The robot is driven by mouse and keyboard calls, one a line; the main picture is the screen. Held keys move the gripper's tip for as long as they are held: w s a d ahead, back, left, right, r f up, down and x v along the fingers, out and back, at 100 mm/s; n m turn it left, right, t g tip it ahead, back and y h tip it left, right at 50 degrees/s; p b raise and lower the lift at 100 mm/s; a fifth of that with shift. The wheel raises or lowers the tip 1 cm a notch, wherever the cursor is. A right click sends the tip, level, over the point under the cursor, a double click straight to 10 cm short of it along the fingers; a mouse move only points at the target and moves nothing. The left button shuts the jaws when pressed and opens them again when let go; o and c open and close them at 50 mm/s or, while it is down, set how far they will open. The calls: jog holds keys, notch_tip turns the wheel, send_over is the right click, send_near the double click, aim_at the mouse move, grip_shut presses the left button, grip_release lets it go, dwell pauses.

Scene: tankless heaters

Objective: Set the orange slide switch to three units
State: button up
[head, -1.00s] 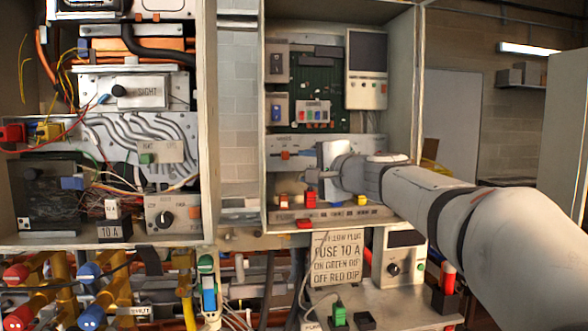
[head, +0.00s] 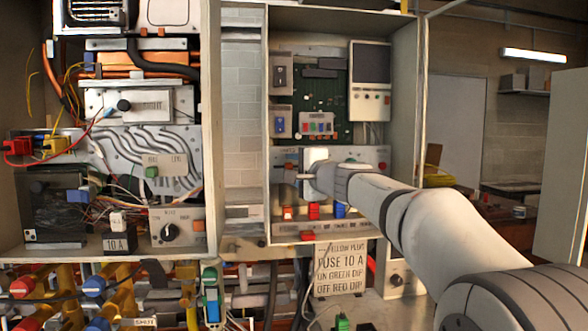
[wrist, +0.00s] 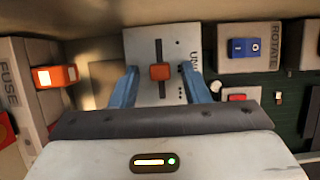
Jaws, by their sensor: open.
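The orange slide switch (wrist: 160,72) sits near the middle of a dark slot in a light metal plate (wrist: 141,46) in the wrist view. A partly hidden label starting "UN" is beside it, with one dot near the slot's upper end and several near the lower end. My gripper (wrist: 160,68) is open, its two blue fingers on either side of the switch with gaps between; whether they are at the knob's depth I cannot tell. In the head view my gripper (head: 308,172) is in front of the lower panel of the right cabinet, and I cannot make out the switch.
In the wrist view, a red-orange rocker (wrist: 55,77) is on the FUSE panel at left, and a blue rocker (wrist: 243,48) at upper right. A red button (wrist: 237,96) is near the right finger. In the head view, a display unit (head: 370,80) is above the arm.

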grip_shut()
dwell(0.3)
jog(key=shift+f, duration=0.1)
